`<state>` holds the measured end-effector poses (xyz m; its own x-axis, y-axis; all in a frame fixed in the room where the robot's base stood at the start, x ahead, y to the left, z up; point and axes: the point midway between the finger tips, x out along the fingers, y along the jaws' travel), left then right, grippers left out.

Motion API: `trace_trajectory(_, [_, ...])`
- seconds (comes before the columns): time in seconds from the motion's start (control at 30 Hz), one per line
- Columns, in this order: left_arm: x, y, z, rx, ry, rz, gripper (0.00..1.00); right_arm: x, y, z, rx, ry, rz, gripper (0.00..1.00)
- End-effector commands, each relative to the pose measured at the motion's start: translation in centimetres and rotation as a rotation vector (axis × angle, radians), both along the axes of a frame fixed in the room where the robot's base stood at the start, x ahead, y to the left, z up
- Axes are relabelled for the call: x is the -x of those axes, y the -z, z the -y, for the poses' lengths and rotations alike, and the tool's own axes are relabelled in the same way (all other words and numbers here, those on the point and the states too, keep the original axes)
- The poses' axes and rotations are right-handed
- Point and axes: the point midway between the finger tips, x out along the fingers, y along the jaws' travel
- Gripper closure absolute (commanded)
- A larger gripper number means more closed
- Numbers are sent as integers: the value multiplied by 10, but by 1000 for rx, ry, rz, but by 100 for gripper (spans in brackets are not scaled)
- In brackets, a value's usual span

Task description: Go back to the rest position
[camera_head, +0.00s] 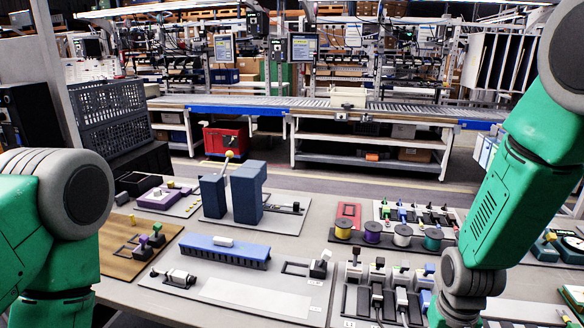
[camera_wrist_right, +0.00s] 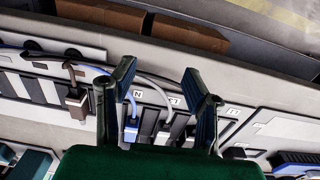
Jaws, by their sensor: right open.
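My right gripper (camera_wrist_right: 158,70) is open and empty in the right wrist view. Its two dark fingers stand apart above the front part of the table. Beyond and between them are a blue plug (camera_wrist_right: 131,130) and a grey plug (camera_wrist_right: 165,134) with cables; I cannot tell the gap to them. In the head view my green right arm (camera_head: 505,200) reaches down from the upper right, and its gripper is hidden below the picture edge. My green left arm (camera_head: 45,230) shows at the left edge; its gripper is out of view.
The grey table (camera_head: 290,182) carries a blue ribbed block (camera_head: 222,250), dark blue blocks (camera_head: 247,192), a yellow-tipped lever (camera_head: 228,160), coloured spools (camera_head: 403,235) and upright plugs (camera_head: 377,272). A brown board (camera_head: 117,262) lies near the left arm. Brown boxes (camera_wrist_right: 188,33) lie beyond the table edge.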

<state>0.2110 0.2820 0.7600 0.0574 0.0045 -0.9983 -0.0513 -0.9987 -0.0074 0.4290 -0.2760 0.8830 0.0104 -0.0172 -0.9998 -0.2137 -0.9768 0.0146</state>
Motion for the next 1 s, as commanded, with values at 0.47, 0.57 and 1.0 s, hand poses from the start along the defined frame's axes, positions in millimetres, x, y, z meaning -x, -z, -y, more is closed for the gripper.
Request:
trace_trajectory(0.47, [0, 28, 0, 0, 0, 1, 100, 109, 118, 13, 41, -133, 4, 59])
trace_trajectory(0.57, [-1, 37, 0, 0, 0, 1, 100, 150, 145, 12, 35, -183, 8, 59])
trace_trajectory(1.0, [-1, 48, 0, 0, 0, 1, 100, 211, 170, 7, 6, -254, 34, 59])
